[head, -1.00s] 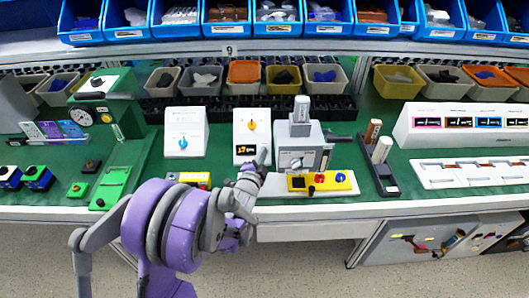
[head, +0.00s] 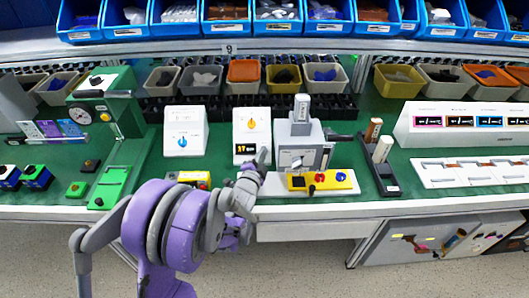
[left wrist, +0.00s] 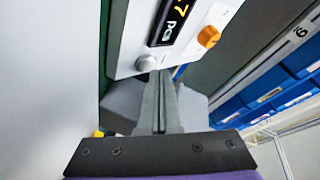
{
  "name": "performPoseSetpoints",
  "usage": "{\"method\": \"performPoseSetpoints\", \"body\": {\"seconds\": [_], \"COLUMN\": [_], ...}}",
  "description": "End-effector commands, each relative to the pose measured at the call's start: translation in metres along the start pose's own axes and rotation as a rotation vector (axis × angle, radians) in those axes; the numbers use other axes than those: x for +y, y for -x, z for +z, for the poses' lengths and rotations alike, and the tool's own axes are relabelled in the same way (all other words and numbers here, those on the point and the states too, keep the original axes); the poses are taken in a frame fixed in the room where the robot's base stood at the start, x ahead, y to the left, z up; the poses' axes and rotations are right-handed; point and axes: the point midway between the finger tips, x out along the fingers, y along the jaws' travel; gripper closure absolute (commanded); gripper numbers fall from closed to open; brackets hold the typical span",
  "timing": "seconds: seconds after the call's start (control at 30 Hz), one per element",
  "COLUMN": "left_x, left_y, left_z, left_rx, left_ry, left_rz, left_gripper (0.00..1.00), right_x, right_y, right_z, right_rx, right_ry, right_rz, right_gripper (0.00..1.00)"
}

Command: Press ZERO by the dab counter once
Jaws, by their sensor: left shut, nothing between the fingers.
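The counter is a white box (head: 252,128) with an orange knob and a small dark display with amber digits (head: 245,149). In the left wrist view the display (left wrist: 172,22) reads a 7 and "pcs", and the orange knob (left wrist: 208,37) is to its right. A round pale button (left wrist: 147,63) sits below the display; no ZERO label is legible. My left gripper (head: 263,155) is shut and empty, its tips at the box's lower right front. In the left wrist view its fingertips (left wrist: 161,74) are right by the button; I cannot tell whether they touch it. My right gripper is not in view.
A similar white box with a blue knob (head: 184,130) stands to the left. A grey machine (head: 300,148) with a yellow control panel (head: 318,180) is close on the right. A green press (head: 105,105) stands farther left. Bins line the back.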

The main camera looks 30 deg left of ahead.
Motion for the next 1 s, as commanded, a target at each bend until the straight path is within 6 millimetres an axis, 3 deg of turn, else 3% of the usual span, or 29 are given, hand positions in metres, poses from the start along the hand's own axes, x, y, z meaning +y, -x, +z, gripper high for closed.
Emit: {"method": "performPoseSetpoints", "body": {"seconds": [1.0], "left_x": [0.0039], "left_y": [-0.0061], "left_z": [0.0044], "left_rx": [0.000], "left_ry": [0.000], "left_rz": [0.000], "left_gripper": [1.00], "right_x": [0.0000], "right_y": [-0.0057], "right_z": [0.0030], "right_rx": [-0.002], "right_ry": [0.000], "right_rz": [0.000], "right_gripper": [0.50]}}
